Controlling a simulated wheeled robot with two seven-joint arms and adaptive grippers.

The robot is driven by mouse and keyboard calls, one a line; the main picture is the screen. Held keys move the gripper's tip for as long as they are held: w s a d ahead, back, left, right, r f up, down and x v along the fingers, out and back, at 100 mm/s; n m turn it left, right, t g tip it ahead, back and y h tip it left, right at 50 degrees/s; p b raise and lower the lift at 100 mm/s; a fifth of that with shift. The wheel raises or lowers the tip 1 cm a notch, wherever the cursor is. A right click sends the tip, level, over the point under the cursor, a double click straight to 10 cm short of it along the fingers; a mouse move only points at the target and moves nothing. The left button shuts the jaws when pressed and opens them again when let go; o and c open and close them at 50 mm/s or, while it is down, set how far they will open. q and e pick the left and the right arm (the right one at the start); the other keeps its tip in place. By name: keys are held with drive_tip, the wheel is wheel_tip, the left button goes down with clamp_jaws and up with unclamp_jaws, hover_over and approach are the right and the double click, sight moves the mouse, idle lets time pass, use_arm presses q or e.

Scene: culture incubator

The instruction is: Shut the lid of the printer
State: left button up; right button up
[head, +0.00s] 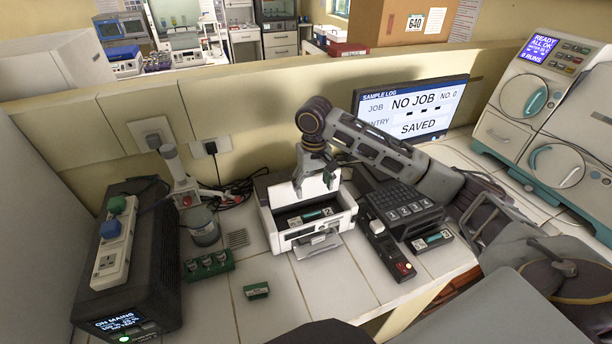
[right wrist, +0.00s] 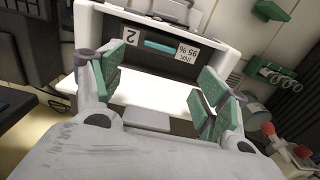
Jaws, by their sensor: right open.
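The printer (head: 273,238) is a white box on the tiled bench, with a dark inside that holds a teal-striped cartridge. Its white lid (head: 313,187) stands raised at the back, partly hidden by my right gripper. My right gripper (head: 313,192) is over the rear of the printer, pointing down. In the right wrist view my right gripper (right wrist: 160,98) is open, its green pads wide apart. The white lid (right wrist: 150,92) spans the space between the pads there; I cannot tell whether they touch it. The printer's inside and ink label show beyond. My left gripper is not in view.
A keypad unit (head: 402,206) and a scanner-like device (head: 392,254) stand close right of the printer. A glass jar (head: 204,228), a green vial rack (head: 208,266) and a black power unit (head: 153,270) are left. Behind are a monitor (head: 412,108) and a low wall.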

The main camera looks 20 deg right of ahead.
drive_tip(key=w+r+t, duration=0.1)
drive_tip(key=w+r, duration=0.2)
drive_tip(key=r, duration=0.1)
drive_tip(key=w+r+t, duration=0.1)
drive_tip(key=w+r, duration=0.1)
drive_tip(key=r, duration=0.2)
drive_tip(key=w+r+t+b, duration=0.1)
drive_tip(key=w+r+t, duration=0.1)
drive_tip(key=w+r, duration=0.1)
drive_tip(key=shift+w+d+r, duration=0.2)
drive_tip(key=shift+w+r, duration=0.15)
drive_tip(key=shift+r, duration=0.3)
clamp_jaws()
drive_tip(key=shift+f, duration=0.15)
wheel_tip(320, 180, down, 9)
drive_tip(key=p, duration=0.3)
drive_tip(key=shift+s, duration=0.25)
drive_tip(key=shift+f, duration=0.1)
drive_tip(key=shift+f, duration=0.1)
